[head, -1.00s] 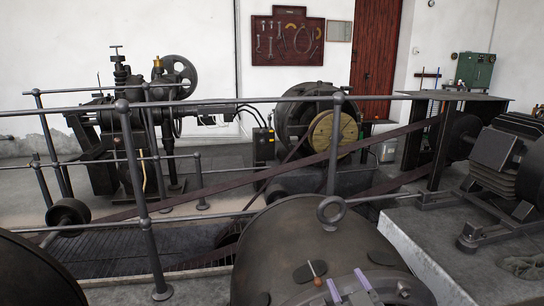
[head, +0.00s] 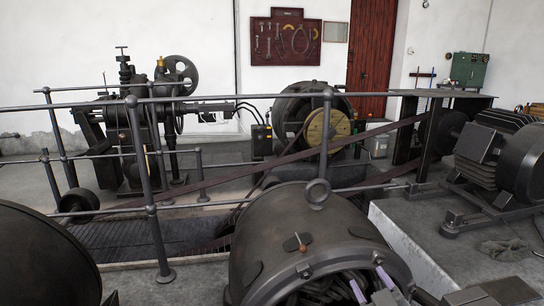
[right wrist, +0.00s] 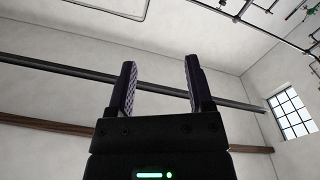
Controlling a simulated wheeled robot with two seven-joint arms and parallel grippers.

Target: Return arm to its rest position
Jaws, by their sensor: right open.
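My right gripper (head: 371,284) is at the bottom of the head view, in front of the open end of the big dark dynamo housing (head: 290,232). Its two lavender-padded fingers are apart. In the right wrist view my right gripper (right wrist: 160,85) is open with nothing between its fingers. Behind them are a pale wall and a dark horizontal bar. My left gripper does not show.
A grey railing (head: 155,190) crosses in front of the belt (head: 240,178). A motor (head: 490,150) stands on a concrete plinth (head: 410,240) at right.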

